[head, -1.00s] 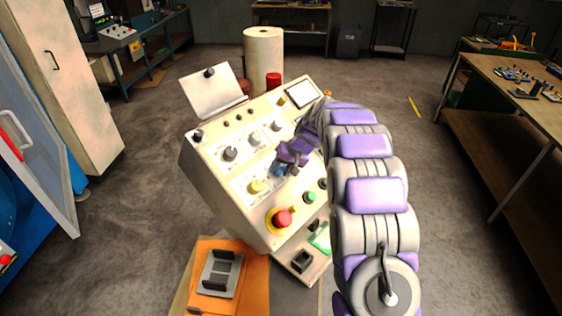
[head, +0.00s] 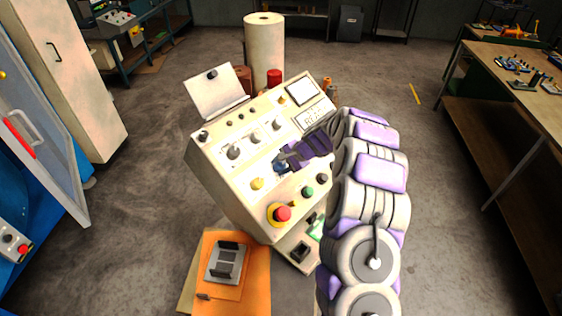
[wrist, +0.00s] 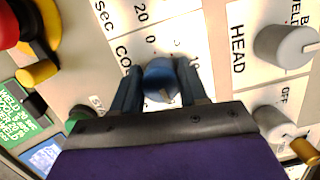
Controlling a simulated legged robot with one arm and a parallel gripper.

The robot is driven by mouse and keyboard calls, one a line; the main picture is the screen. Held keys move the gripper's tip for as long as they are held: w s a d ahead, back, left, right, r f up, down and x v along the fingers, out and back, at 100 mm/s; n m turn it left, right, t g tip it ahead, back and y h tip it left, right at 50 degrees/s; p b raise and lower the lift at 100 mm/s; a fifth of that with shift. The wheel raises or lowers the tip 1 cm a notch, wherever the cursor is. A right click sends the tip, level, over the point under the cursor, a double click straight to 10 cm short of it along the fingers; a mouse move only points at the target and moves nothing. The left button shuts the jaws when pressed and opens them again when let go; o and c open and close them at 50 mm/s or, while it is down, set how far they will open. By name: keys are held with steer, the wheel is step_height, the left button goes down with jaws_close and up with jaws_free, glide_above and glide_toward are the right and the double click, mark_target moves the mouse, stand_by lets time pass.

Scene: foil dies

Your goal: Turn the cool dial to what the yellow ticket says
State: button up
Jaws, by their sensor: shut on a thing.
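The cool dial is a round blue knob (wrist: 160,78) on the cream panel. My gripper (wrist: 160,85) has one dark finger on each side of it and is shut on it. A pale mark shows on the dial's near side. Part of a printed scale with "0", "20" and "sec" shows beside it, and the label is cut to "CO". In the head view my gripper (head: 283,164) is at the middle of the panel and largely covers the dial. I cannot make out a yellow ticket in either view.
A green card with weld text (wrist: 20,110) is at the wrist view's left edge. Grey knobs (wrist: 285,45) are at its right. In the head view a red stop button (head: 282,213) and a yellow knob (head: 257,183) are on the panel.

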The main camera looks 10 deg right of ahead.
steer(key=shift+a+m+p, duration=0.1)
steer(key=shift+m+p, duration=0.25)
steer(key=shift+m, duration=0.25)
steer(key=o, duration=1)
steer(key=shift+o, duration=0.2)
steer(key=shift+r, duration=0.1)
steer(key=v, duration=1.7)
steer(key=shift+s, duration=0.25)
